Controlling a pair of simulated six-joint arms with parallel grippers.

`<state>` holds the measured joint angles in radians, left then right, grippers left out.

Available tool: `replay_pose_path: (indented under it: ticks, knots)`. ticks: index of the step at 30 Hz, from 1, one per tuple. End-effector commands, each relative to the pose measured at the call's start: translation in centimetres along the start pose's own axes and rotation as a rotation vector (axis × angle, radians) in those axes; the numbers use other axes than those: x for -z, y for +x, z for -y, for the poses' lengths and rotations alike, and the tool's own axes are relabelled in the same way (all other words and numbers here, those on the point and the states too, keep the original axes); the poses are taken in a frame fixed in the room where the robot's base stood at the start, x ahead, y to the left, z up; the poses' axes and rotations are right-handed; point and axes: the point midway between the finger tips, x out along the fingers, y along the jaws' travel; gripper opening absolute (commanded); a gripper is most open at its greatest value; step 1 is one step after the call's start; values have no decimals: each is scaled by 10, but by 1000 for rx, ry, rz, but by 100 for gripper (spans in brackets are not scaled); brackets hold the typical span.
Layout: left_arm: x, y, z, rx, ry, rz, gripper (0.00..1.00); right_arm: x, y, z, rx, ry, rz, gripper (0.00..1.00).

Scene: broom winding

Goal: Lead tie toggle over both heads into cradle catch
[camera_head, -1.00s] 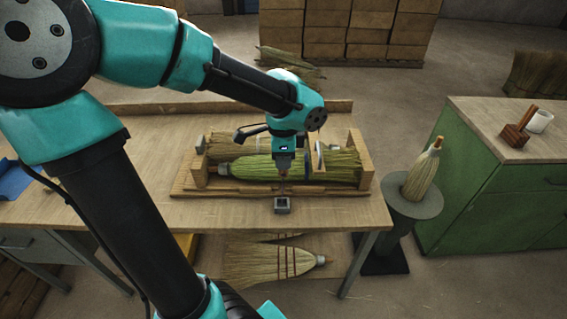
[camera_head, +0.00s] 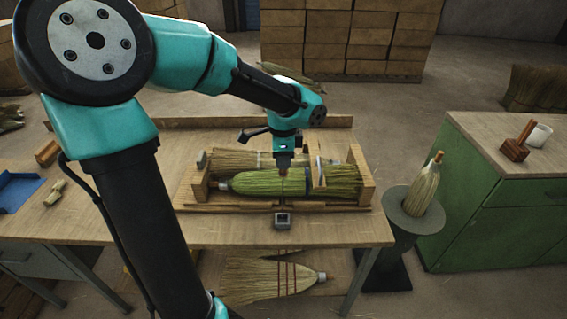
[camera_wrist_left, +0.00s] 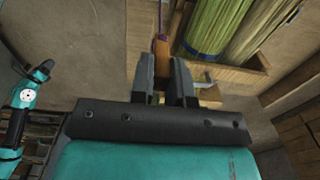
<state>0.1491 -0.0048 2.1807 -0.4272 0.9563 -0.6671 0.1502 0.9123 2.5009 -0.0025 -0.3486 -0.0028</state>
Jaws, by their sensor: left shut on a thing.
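The wooden cradle (camera_head: 367,190) holds two broom heads side by side. The near broom head (camera_head: 255,184) is green and the far broom head (camera_head: 232,159) is tan. My left gripper (camera_head: 284,173) is above the near head, around mid-cradle. It is shut on the brown tie toggle (camera_wrist_left: 161,52), which shows between its fingers in the left wrist view. A thin dark cord runs down from the gripper toward a small grey block (camera_head: 283,221) in front of the cradle. I cannot make out the cradle catch. My right gripper is not in view.
The front of the bench (camera_head: 230,232) is mostly clear. A blue tray (camera_head: 17,190) lies at left. A broom head stands on a grey pedestal (camera_head: 413,217) at right.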

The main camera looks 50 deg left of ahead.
Motion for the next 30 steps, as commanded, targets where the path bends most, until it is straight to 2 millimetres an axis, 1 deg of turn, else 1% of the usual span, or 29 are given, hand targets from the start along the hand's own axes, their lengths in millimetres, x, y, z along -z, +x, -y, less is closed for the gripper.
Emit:
replay_pose_path:
  ticks: [30]
  knots:
    - [-1,0,64,0,-2,1,0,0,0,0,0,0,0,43]
